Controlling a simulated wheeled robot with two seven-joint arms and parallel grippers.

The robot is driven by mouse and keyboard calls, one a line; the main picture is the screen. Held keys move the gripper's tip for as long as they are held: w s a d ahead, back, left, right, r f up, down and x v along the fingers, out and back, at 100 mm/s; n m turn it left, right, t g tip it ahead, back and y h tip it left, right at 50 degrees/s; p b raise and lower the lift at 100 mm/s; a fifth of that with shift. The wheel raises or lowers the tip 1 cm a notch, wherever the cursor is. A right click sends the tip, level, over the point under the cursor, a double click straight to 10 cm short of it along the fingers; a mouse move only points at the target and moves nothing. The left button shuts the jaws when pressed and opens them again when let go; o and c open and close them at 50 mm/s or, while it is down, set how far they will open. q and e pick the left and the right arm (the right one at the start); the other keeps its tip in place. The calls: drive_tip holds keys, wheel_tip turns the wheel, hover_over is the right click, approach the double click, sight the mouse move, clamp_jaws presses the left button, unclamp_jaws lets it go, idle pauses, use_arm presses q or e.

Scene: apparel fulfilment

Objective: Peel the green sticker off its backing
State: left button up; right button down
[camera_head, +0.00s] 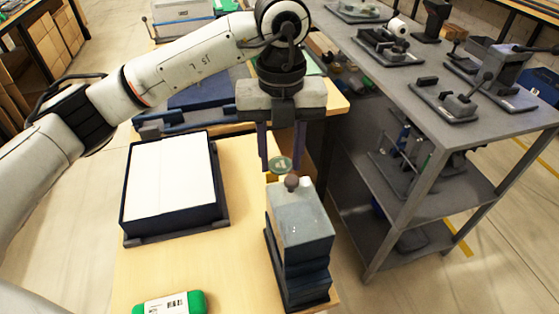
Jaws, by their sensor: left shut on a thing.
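The left gripper is shut on the green sticker. The sticker is just above a grey block-shaped stand (301,222) with a dark knob (292,183) on top; I cannot tell whether it touches the knob. No backing can be told apart at the sticker. My right gripper is not in view.
White sheets (172,180) lie in a dark tray (177,239) on the wooden table (228,270). A green item with a white label (168,304) lies at the front edge. A grey metal shelf (440,118) with several fixtures stands to the right.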

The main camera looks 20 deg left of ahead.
use_arm(q)
drive_tip(key=r, duration=0.1)
drive_tip(key=s+r+p, duration=0.1)
drive_tip(key=d+r+p, duration=0.1)
drive_tip(key=shift+s+d+r, duration=0.1)
drive_tip(key=shift+s+r, duration=0.1)
drive_tip(key=shift+s, duration=0.2)
